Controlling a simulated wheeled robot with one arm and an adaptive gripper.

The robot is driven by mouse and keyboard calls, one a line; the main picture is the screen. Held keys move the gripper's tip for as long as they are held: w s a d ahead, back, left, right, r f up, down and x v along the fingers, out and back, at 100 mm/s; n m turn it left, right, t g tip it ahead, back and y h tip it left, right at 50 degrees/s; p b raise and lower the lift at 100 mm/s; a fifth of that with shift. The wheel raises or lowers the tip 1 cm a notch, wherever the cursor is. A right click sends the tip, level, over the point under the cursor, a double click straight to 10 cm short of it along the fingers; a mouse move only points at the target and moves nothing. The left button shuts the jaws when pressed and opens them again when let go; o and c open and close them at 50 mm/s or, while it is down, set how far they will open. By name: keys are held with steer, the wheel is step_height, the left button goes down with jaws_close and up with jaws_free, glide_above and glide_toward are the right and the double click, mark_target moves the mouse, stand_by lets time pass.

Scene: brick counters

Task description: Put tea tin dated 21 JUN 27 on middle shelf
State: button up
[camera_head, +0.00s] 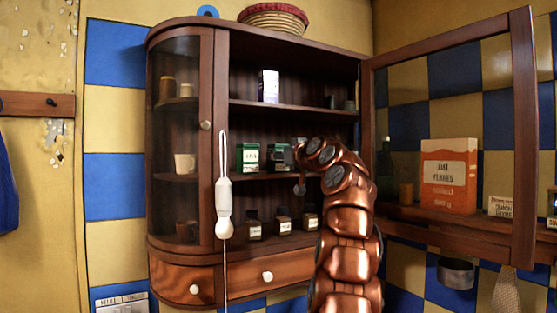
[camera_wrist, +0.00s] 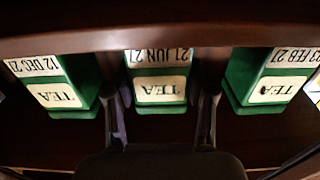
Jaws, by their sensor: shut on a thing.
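The tea tin dated 21 JUN 27 (camera_wrist: 160,88) is green with cream labels and sits in the middle of the wrist view, which is upside down. My gripper (camera_wrist: 162,108) is shut on it, one finger along each side. The lower part of its date label is cut by the shelf edge. My gripper also shows in the head view (camera_head: 298,165), at the cabinet's middle shelf (camera_head: 262,177). Green tins (camera_head: 247,157) stand on that shelf there. My arm hides part of the row.
Other tea tins stand close on both sides, one marked 12 DEC (camera_wrist: 62,85) and one marked 23 FEB (camera_wrist: 270,82). The open glass door (camera_head: 522,130) stands to the right.

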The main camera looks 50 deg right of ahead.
steer(key=shift+a+r, duration=0.15)
steer(key=shift+r, duration=0.05)
steer(key=shift+f, duration=0.2)
steer(key=o, duration=1.2)
steer(key=shift+r, duration=0.1)
steer(key=shift+r, duration=0.25)
steer(key=shift+b+v, duration=2.95)
steer(key=shift+v, duration=3)
steer(key=shift+s+f, duration=0.1)
